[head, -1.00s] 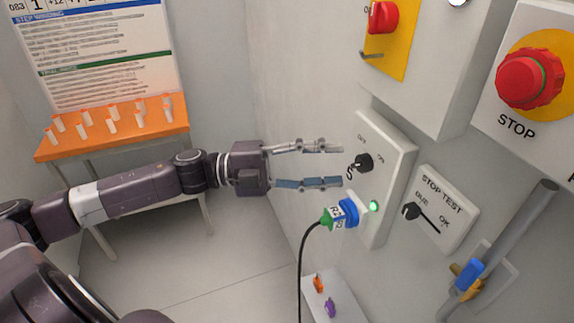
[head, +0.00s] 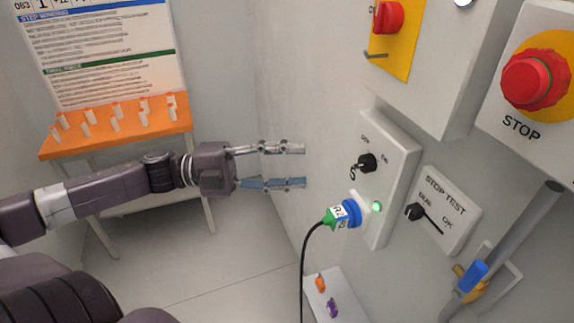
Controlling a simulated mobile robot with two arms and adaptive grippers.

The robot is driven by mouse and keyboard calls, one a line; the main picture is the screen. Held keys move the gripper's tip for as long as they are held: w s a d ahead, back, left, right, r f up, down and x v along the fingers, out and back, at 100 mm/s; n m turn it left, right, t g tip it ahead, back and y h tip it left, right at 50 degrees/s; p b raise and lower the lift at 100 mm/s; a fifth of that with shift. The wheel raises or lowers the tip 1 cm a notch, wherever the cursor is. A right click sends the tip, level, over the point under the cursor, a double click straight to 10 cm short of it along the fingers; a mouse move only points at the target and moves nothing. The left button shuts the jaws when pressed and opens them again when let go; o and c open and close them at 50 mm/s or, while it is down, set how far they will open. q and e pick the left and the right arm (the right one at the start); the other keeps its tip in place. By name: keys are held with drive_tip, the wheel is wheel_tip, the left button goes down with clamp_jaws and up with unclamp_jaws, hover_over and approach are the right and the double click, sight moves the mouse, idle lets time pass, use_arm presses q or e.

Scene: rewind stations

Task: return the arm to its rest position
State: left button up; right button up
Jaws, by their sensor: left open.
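My left gripper (head: 304,166) comes in from the left with its two fingers spread apart and nothing between them. It hangs in front of the wall, to the left of the grey switch box (head: 397,160) and apart from it. The black rotary switch (head: 367,162) on that box is free of the fingers. My right gripper is not in view.
A blue plug (head: 347,213) with a green collar sits at the switch box beside a lit green lamp (head: 376,207). Its black cable (head: 304,262) hangs down. An orange table (head: 117,128) with several white tubes stands back left. A red stop button (head: 533,80) is at right.

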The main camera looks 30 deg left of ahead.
use_arm(q)
drive_tip(key=shift+s+a, duration=0.15)
drive_tip(key=shift+a, duration=0.15)
drive_tip(key=shift+f, duration=0.1)
idle(0.3)
